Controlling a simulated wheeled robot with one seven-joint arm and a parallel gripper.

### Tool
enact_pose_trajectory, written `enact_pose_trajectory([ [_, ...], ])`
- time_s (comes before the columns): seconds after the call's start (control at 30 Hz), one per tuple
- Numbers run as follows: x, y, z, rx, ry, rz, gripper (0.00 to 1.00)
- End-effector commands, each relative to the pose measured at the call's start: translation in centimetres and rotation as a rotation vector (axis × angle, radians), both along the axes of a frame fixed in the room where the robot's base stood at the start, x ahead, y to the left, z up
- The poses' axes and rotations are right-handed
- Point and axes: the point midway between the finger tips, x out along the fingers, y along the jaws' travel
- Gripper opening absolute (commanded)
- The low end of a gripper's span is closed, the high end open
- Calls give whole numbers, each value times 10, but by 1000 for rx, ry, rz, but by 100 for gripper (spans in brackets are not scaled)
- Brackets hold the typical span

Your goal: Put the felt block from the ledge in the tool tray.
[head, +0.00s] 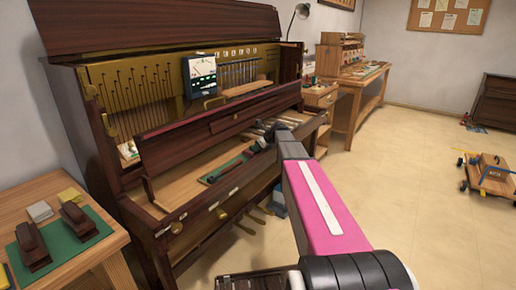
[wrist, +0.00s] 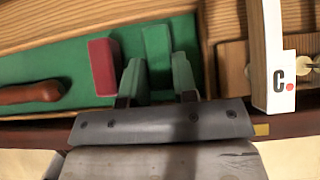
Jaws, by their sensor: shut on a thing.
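My gripper (wrist: 158,82) has its two green-tipped fingers closed on the sides of a green block (wrist: 157,45), which I take to be the felt block. The block is over a green-lined tray (wrist: 72,62) with wooden edges, likely the tool tray; I cannot tell whether it touches the lining. In the head view my gripper (head: 262,139) is at the piano's front, beside the green-lined tray (head: 208,179), and the block is not distinguishable there. Which surface is the ledge is unclear.
A red block (wrist: 102,66) stands just left of my gripper, and a brown tool handle (wrist: 30,94) lies farther left. A white key piece marked C (wrist: 272,65) is close on the right. The piano's raised fallboard (head: 215,130) rises behind the tray.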

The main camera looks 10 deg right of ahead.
Motion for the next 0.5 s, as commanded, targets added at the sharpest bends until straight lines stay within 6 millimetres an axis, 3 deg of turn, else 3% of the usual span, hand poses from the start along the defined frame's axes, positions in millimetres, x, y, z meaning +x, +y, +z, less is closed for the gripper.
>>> enact_pose_trajectory([
  [0.5,-1,0,-14,-3,5,1,1],
])
